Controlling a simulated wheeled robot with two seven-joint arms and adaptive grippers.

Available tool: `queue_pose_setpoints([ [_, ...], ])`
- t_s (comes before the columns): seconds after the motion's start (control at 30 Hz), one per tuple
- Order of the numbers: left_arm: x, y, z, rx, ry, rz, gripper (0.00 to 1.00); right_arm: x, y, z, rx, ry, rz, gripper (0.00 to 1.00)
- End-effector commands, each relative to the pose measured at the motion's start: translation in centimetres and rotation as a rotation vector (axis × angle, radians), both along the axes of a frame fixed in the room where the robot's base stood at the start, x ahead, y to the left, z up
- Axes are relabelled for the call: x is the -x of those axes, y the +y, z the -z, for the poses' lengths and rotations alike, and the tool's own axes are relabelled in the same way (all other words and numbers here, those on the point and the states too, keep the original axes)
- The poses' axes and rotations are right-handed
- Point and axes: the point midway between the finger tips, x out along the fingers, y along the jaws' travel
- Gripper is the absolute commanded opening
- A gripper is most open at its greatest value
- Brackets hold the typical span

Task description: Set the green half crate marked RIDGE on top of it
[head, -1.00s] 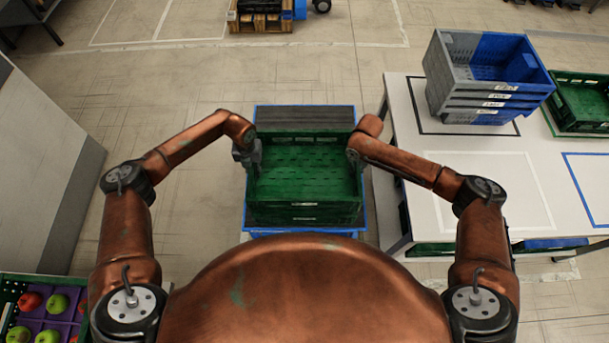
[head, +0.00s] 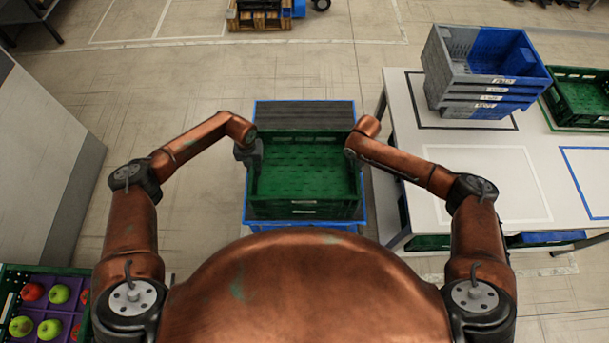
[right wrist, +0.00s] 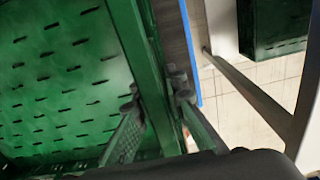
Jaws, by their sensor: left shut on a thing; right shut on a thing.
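The green half crate (head: 305,178) is empty and looks level, in front of my body in the head view. My left gripper (head: 251,156) is shut on its left wall, and my right gripper (head: 355,158) is shut on its right wall. In the right wrist view, the fingers (right wrist: 158,100) straddle the green wall, with the slotted crate floor (right wrist: 65,85) to the left. Another green crate (head: 303,212) shows as a narrow band directly beneath the held one. I cannot tell whether the two touch. The marking on the front labels is too small to read.
The lower crate stands on a blue-edged platform (head: 262,226) with a bare grey strip behind. A white table (head: 480,165) at right bears stacked grey-blue crates (head: 485,100) and a green crate (head: 585,98). A crate of apples (head: 8,310) is at lower left.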

Motion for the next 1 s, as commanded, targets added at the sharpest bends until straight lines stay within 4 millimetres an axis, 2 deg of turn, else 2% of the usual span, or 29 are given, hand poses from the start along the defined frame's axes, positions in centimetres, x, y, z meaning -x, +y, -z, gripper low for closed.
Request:
queue_pose_setpoints([
  [0.17,-0.08,0.28,1.0,-0.006,0.001,-0.002,0.0,-0.11,-0.28,1.0,0.006,0.0,0.003,0.0],
  [0.2,-0.08,0.3,1.0,-0.006,0.001,-0.001,0.13,-0.09,-0.29,1.01,0.005,0.0,0.002,0.13],
  [0.43,-0.08,0.16,0.93,-0.003,0.0,-0.001,0.29,-0.06,-0.17,0.96,0.003,0.0,0.002,0.29],
  [0.87,-0.09,0.02,0.88,-0.001,0.0,0.0,0.29,-0.06,-0.02,0.92,0.001,0.0,0.0,0.29],
  [1.0,-0.18,0.06,0.21,0.0,-0.002,-0.001,0.29,-0.06,0.0,0.91,0.0,0.0,0.0,0.29],
])
